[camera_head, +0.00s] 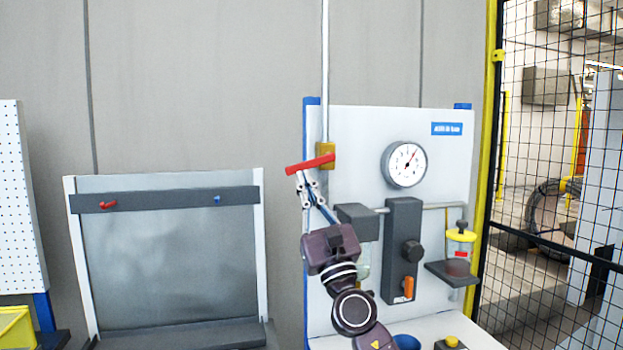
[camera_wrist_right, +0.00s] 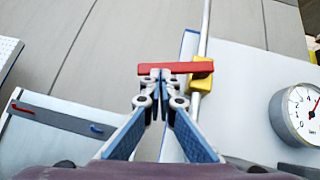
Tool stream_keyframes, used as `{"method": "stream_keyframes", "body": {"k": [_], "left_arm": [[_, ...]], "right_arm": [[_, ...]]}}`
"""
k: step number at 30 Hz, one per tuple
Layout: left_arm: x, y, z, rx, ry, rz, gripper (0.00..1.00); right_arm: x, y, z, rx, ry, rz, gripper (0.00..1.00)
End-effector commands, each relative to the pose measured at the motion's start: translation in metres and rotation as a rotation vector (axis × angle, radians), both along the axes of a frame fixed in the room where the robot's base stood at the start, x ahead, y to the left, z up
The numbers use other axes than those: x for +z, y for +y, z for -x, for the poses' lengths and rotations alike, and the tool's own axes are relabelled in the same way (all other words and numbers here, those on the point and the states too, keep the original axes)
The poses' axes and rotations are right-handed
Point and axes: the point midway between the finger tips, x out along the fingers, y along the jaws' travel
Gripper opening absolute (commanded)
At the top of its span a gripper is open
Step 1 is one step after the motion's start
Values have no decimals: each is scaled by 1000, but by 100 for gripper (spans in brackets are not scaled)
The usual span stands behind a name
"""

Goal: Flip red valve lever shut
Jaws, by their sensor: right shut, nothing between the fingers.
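The red valve lever (camera_head: 310,164) sits on the yellow valve body (camera_head: 326,152) on the vertical pipe at the left side of the white panel. It lies nearly crosswise to the pipe and points left, its left end slightly lower. In the right wrist view the lever (camera_wrist_right: 175,69) extends left from the valve body (camera_wrist_right: 202,73). My right gripper (camera_head: 304,177) is shut and empty, its fingertips right at the lever's underside. The wrist view shows the fingertips (camera_wrist_right: 161,76) close together, overlapping the lever's lower edge; I cannot tell whether they touch. My left gripper is not in view.
The white panel (camera_head: 350,120) carries a round gauge (camera_head: 404,164), a dark block with knobs (camera_head: 402,225) and a yellow-topped jar (camera_head: 460,236). A grey board stand (camera_head: 165,200) is at left. A black mesh fence (camera_head: 540,215) closes the right side.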

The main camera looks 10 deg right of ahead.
Motion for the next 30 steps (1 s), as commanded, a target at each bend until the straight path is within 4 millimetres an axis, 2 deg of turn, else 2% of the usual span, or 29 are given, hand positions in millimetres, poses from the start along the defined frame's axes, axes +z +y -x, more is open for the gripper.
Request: {"method": "stream_keyframes", "body": {"k": [6, 30], "left_arm": [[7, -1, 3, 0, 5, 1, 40], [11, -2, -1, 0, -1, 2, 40]], "right_arm": [[9, 7, 0, 1, 4, -93, 0], [14, 11, 0, 1, 4, -93, 0]]}}
